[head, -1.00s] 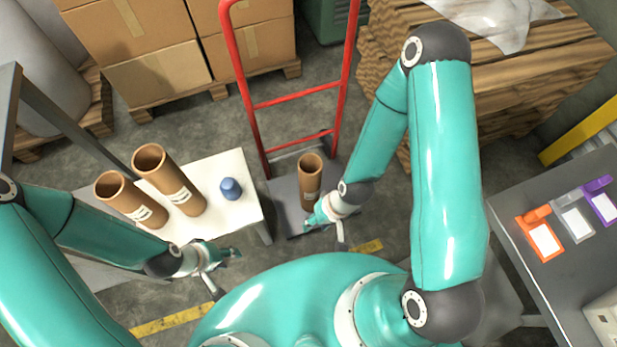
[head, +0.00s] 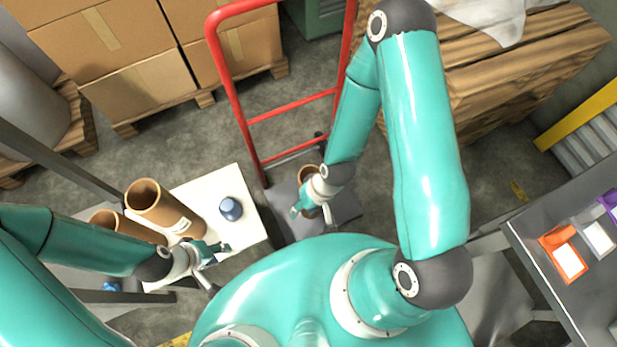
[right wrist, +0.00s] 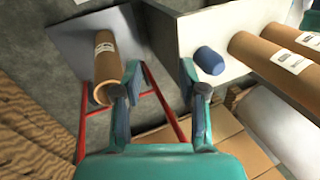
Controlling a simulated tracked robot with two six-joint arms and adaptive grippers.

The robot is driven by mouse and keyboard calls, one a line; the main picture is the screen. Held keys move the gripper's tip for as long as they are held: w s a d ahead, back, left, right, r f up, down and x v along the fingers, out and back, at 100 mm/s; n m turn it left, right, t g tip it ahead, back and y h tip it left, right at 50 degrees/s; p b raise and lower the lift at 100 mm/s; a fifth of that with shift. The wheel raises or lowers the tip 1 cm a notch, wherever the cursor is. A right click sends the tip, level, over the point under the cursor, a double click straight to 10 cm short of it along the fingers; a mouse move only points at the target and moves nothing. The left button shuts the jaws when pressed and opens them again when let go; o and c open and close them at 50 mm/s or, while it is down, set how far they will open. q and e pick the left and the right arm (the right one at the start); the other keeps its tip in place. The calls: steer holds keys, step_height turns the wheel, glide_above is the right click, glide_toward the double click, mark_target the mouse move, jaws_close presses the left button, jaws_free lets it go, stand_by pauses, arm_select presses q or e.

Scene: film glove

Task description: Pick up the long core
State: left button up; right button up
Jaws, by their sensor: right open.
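A brown cardboard core (head: 307,172) stands on the red hand truck's grey plate, mostly hidden by my right gripper (head: 312,212). It also shows in the right wrist view (right wrist: 104,62), with a pale label, next to the left finger. My right gripper (right wrist: 158,78) is open, with nothing between its fingers. Two wider brown cores, a nearer one (head: 165,208) and one further left (head: 110,220), stand on the white table; my left arm partly hides them. My left gripper (head: 215,268) is open and empty beside the table's front edge.
A blue object (head: 231,209) stands on the white table (head: 238,180). The hand truck's red frame (head: 290,108) rises behind the plate (head: 345,207). Boxes (head: 130,85) and stacked wood (head: 480,90) stand behind. A grey table (head: 530,215) with colored holders is at right.

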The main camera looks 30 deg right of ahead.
steer(key=o, duration=0.4)
steer(key=shift+w+f, duration=0.1)
steer(key=shift+c, duration=0.2)
steer(key=o, duration=0.8)
steer(key=w+f+n+b, duration=0.1)
steer(key=w+n+b, duration=0.1)
steer(key=n, duration=0.1)
steer(key=w+d+f+n+b, duration=0.1)
steer(key=w+n+b, duration=0.1)
steer(key=n, duration=0.2)
steer(key=w+f+n+b, duration=0.1)
steer(key=w+n+b, duration=0.1)
steer(key=n+b, duration=0.1)
steer(key=shift+d+f+g, duration=0.2)
steer(key=shift+g, duration=0.1)
steer(key=shift+c, duration=0.2)
steer(key=n+h+b, duration=0.4)
steer(key=n+b, duration=0.3)
steer(key=n, duration=0.7)
glide_above(308, 169)
steer(key=s, duration=0.4)
step_height(308, 169, down, 16)
steer(key=b, duration=0.4)
steer(key=shift+w+a+b, duration=0.15)
steer(key=shift+a+b, duration=0.15)
steer(key=shift+a, duration=0.15)
